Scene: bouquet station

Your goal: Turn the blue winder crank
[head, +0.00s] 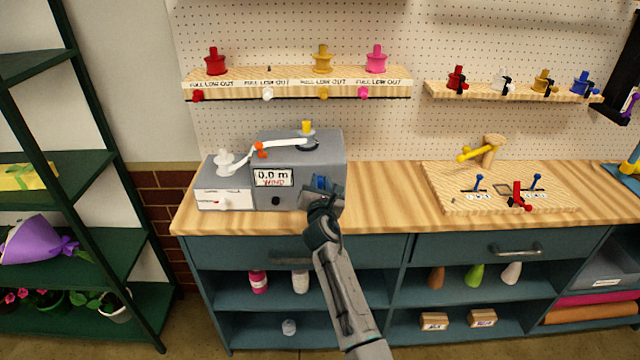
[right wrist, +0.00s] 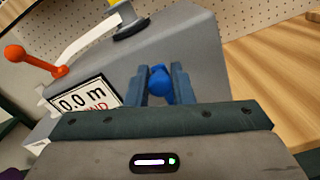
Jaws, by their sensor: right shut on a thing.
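The grey winder box (head: 330,160) stands on the wooden counter, with a display reading 0.0 m (head: 273,178) on its front. Its blue crank (head: 320,183) is at the right of the front face, mostly hidden by my right gripper (head: 322,192). In the right wrist view the blue crank knob (right wrist: 159,85) sits between the two fingers of my right gripper (right wrist: 160,84), which is shut on it. My left gripper is in neither view.
A white ribbon runs from a white spool (head: 225,162) past an orange knob (head: 261,149) to the box top. A wooden board (head: 440,190) with small levers lies at right. Shelves with coloured spools hang above. The counter between box and board is clear.

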